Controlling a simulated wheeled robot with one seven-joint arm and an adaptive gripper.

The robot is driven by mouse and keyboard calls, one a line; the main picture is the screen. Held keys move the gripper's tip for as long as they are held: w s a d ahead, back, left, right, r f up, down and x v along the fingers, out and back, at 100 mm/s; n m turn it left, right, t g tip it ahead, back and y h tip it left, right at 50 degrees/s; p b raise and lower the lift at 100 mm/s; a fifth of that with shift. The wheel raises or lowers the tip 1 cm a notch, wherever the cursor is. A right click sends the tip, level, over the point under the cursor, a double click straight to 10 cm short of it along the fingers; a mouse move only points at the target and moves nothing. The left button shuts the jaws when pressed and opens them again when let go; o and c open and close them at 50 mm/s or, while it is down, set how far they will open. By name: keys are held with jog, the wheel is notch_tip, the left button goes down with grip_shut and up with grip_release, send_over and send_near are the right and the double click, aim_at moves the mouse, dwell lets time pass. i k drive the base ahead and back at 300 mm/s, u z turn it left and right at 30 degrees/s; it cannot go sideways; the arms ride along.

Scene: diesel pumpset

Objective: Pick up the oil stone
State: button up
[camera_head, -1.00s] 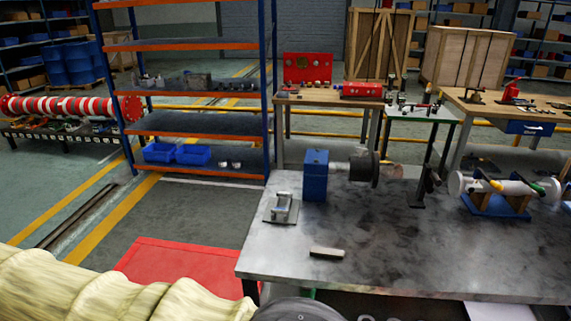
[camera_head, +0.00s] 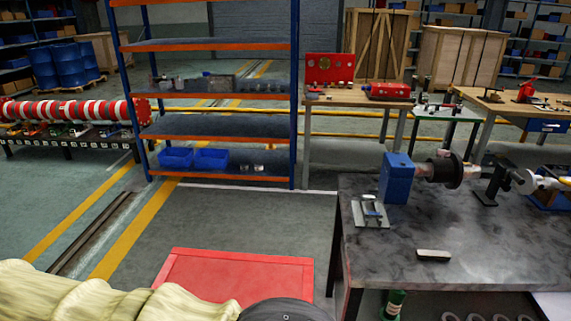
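A small grey-beige block that looks like the oil stone (camera_head: 433,255) lies flat near the front edge of the dark metal workbench (camera_head: 390,262) at the right. Nothing touches it. My own arm shows in a pale cover at the bottom left, with a dark rounded part at the bottom middle. My gripper's fingers are not in view.
A metal plate with a handle (camera_head: 370,213) and a blue block machine with a shaft (camera_head: 397,178) stand on the bench behind the block. A red box or platform (camera_head: 236,275) sits on the floor left of the bench. An orange-and-blue shelf (camera_head: 225,128) stands behind.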

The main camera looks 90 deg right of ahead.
aim_at(429, 255)
jog(key=i, duration=0.35)
jog(key=z, duration=2.45)
